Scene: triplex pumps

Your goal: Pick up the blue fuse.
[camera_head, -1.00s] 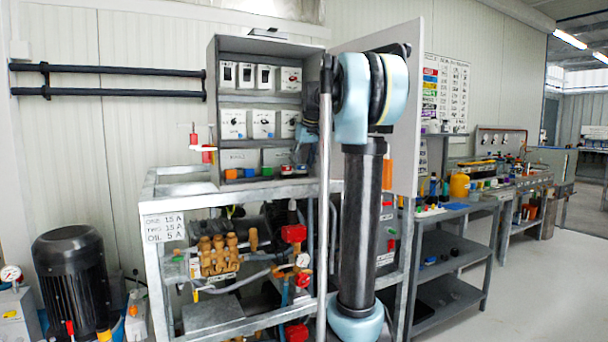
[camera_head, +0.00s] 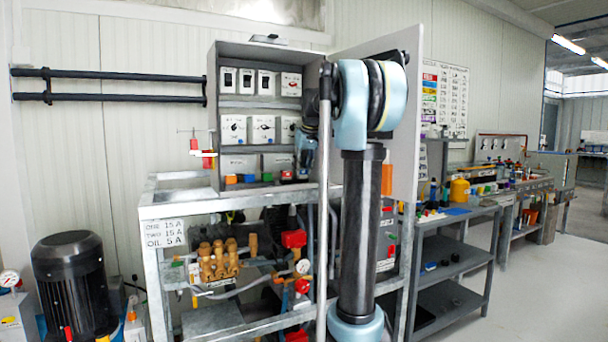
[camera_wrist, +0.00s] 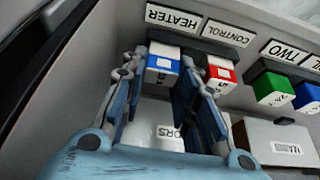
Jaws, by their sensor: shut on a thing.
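The blue fuse (camera_wrist: 162,64) is a white block with a blue band, under the upside-down HEATER label (camera_wrist: 173,18) in the wrist view. My gripper (camera_wrist: 159,75) has one finger on each side of it and is shut on it. The fuse still appears to be at its place by the panel; I cannot tell if it is clear of its seat. In the head view my gripper (camera_head: 305,150) is inside the open grey cabinet (camera_head: 214,120), at its lower right. The held fuse is not clear there.
A red fuse (camera_wrist: 221,75) sits close beside the right finger, under the CONTROL label. A green fuse (camera_wrist: 272,88) and another blue one (camera_wrist: 306,97) are farther right. The cabinet's open door (camera_head: 405,130) stands right of my arm. Switch boxes (camera_head: 262,128) fill the shelves above.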

